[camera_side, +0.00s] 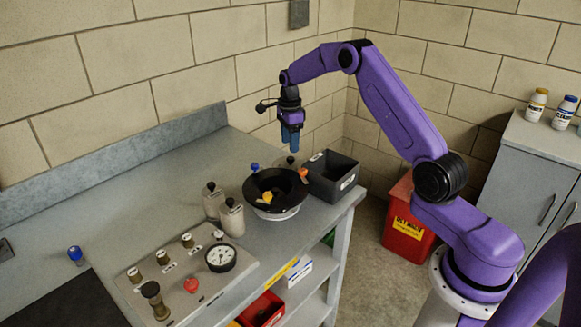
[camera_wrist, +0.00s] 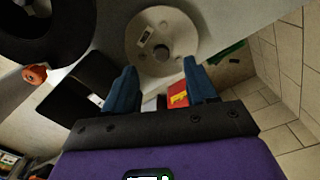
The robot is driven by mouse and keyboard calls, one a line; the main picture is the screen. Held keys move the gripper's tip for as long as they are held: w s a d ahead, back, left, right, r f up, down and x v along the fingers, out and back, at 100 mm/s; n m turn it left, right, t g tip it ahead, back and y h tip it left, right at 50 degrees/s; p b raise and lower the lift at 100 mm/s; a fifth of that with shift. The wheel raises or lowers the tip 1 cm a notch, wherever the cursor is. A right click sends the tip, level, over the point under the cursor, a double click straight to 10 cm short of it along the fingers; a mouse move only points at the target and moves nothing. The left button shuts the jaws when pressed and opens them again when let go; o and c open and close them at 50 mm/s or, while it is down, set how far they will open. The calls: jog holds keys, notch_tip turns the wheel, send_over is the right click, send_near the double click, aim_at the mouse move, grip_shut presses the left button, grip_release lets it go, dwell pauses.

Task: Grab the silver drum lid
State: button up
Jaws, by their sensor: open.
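The silver drum lid (camera_wrist: 178,40) is a pale round disc with a dark central knob and a small label, at the top middle of the wrist view. In the side view a small dark knob (camera_side: 291,160) shows behind the black funnel and may be the lid's; the disc is mostly hidden there. My gripper (camera_side: 290,146) points down above that spot, with blue fingers. In the wrist view my gripper (camera_wrist: 160,67) is open and empty, its fingertips apart on either side of the knob's line. I cannot tell the exact height gap.
The black funnel (camera_side: 262,183) and a black bin (camera_side: 334,183) stand close by on the bench. Two grey bottles (camera_side: 231,218) and a gauge panel (camera_side: 185,285) are left and in front. A red bin (camera_side: 408,222) stands on the floor right of the bench.

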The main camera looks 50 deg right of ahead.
aim_at(291, 157)
jog(key=shift+d+f, duration=0.15)
jog(key=shift+f, duration=3.1)
jog(key=shift+c, duration=0.3)
grip_shut()
